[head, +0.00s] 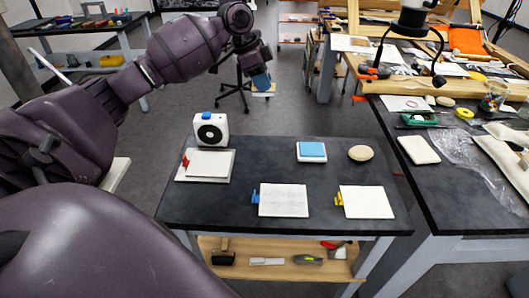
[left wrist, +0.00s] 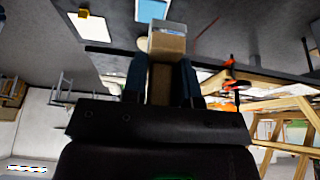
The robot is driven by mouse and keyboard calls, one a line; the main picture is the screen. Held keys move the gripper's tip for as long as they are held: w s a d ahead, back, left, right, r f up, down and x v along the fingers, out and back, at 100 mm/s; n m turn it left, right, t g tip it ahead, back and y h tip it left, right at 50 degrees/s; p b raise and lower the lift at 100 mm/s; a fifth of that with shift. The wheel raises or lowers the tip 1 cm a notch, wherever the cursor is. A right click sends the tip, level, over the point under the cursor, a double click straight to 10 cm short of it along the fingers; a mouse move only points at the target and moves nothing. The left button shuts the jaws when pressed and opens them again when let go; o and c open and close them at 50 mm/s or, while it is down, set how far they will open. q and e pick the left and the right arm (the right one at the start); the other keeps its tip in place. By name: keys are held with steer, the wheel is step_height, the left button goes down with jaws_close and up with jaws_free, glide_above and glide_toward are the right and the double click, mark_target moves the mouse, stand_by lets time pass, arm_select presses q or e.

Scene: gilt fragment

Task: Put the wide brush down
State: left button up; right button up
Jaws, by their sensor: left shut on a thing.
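My left gripper (head: 261,83) is raised above the floor behind the small black table, clear of the tabletop. Its blue fingers are shut on the wide brush (head: 265,91), of which only a small pale part shows in the head view. In the left wrist view the brush (left wrist: 167,45) is a broad, wood-coloured piece with a pale grey band at its far end, held between the two blue fingers (left wrist: 161,78). The gripper hides part of it. My right gripper is in neither view.
The small black table (head: 225,210) bears a white box with a black disc (head: 211,130), white pads (head: 283,201), a blue-topped block (head: 312,150) and a pale oval (head: 361,153). Its middle has bare room. A cluttered bench (head: 455,205) stands at right.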

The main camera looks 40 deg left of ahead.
arm_select(q)
step_height(320, 180, down, 15)
steer(key=shift+f+b, duration=0.1)
steer(key=shift+b, duration=0.75)
steer(key=shift+f+b, duration=0.35)
steer(key=shift+f, duration=2.15)
steer(key=shift+f, duration=0.15)
steer(key=o, duration=0.8)
